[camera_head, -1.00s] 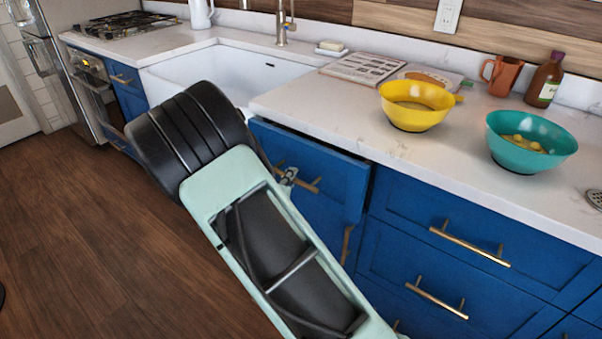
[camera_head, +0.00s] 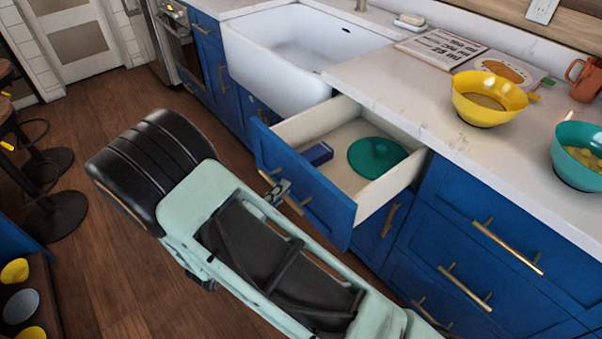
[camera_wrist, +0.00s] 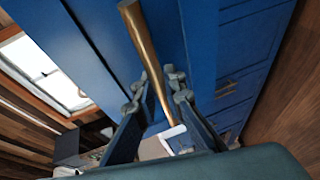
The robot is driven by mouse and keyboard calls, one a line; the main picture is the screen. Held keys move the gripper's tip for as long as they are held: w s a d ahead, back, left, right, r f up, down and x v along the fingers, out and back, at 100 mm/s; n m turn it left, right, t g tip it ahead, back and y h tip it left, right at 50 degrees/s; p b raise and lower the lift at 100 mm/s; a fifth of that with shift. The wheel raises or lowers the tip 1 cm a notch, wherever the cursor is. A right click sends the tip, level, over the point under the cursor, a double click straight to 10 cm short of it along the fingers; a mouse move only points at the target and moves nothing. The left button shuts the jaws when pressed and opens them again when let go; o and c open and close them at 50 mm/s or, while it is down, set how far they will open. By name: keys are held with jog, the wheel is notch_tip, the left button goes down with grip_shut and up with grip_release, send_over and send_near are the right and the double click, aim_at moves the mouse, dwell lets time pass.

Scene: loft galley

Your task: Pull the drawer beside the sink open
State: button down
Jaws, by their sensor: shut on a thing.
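The blue-fronted drawer (camera_head: 330,212) beside the white sink (camera_head: 290,50) stands well open. Its pale inside holds a teal round item (camera_head: 377,157) and a small dark blue box (camera_head: 317,154). My gripper (camera_head: 279,189) is at the drawer's brass handle (camera_head: 293,204), in front of the drawer face. In the wrist view the brass handle (camera_wrist: 145,45) runs between the two fingers of my gripper (camera_wrist: 172,88), which are shut on it. My arm hides part of the lower cabinet front.
The counter holds a yellow bowl (camera_head: 487,101), a teal bowl (camera_head: 577,160), an open book (camera_head: 440,48) and an orange mug (camera_head: 585,80). More blue drawers (camera_head: 480,235) are at right. Stools (camera_head: 50,215) stand at left, with open wood floor (camera_head: 100,120) between.

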jog(key=shift+s+a+p, duration=0.3)
jog(key=shift+s+a, duration=1.2)
jog(key=shift+a, duration=0.05)
jog(key=c, duration=2)
grip_release()
jog(key=v, duration=1.2)
jog(key=shift+r, duration=0.1)
